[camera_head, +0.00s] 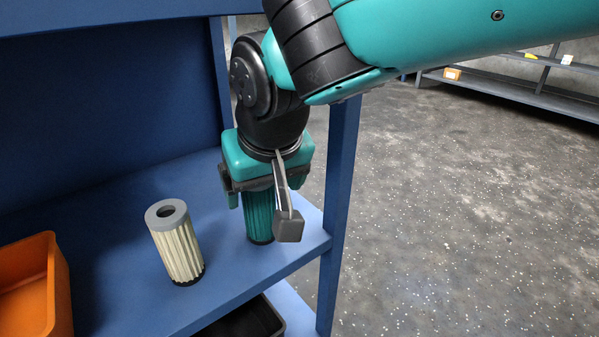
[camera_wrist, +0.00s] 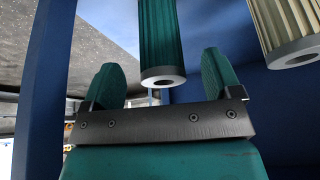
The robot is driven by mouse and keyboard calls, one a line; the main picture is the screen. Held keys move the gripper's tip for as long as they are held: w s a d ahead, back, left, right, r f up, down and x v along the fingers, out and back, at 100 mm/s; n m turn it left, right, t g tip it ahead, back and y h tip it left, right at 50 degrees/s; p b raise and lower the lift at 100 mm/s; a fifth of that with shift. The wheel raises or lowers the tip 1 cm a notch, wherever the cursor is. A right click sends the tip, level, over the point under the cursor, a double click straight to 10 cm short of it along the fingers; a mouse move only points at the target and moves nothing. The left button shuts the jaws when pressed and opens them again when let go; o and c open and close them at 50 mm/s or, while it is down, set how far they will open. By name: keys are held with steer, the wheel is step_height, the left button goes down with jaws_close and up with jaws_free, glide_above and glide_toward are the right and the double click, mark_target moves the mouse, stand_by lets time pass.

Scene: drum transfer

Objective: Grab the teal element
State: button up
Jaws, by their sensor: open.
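The teal element (camera_head: 260,216) is a ribbed cylinder standing upright on the blue shelf, near its right front corner. My gripper (camera_head: 262,193) points down directly over it, and its body hides the element's top in the head view. In the wrist view, the teal element (camera_wrist: 160,35) shows its pale ring end with a central hole, lying between the lines of the two teal fingers. My gripper (camera_wrist: 161,64) is open, with a visible gap on each side of the element. I cannot tell exactly how deep the element sits between the fingers.
A cream pleated element (camera_head: 177,245) with a grey ring top stands to the left on the shelf (camera_head: 120,262). An orange bin (camera_head: 62,290) is at the far left. A blue post (camera_head: 340,170) rises close on the right. A black bin (camera_head: 255,318) sits below.

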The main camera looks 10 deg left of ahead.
steer(key=shift+w+a+f+b, duration=0.15)
steer(key=shift+w+a+b, duration=0.1)
steer(key=shift+w+a, duration=0.3)
steer(key=shift+w+a+f+b, duration=0.1)
steer(key=shift+w+a+b, duration=0.2)
steer(key=shift+w, duration=0.3)
steer(key=b+x, duration=0.1)
steer(key=x, duration=0.1)
steer(key=shift+w+a+f, duration=0.1)
steer(key=shift+f, duration=0.2)
steer(key=c, duration=1.1)
